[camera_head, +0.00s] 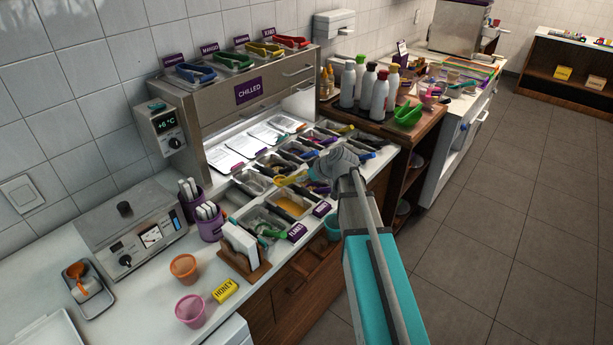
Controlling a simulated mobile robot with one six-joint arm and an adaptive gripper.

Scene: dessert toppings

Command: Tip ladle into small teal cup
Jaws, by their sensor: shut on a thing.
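My gripper (318,172) is over the front edge of the topping bins, seen from behind, so its fingertips are mostly hidden. It is shut on a utensil; the yellow ladle (289,181) reaches out to the left from beside the fingers, above the bins. I cannot see what is in its bowl. A small teal cup (331,227) shows at the counter's front edge, just left of my arm and below the gripper. My arm partly covers it.
An open bin of amber topping (291,205) lies just left of the gripper. A napkin holder (241,246), an orange cup (184,268) and a pink cup (190,311) stand on the left counter. Several squeeze bottles (380,95) stand behind. The floor at right is clear.

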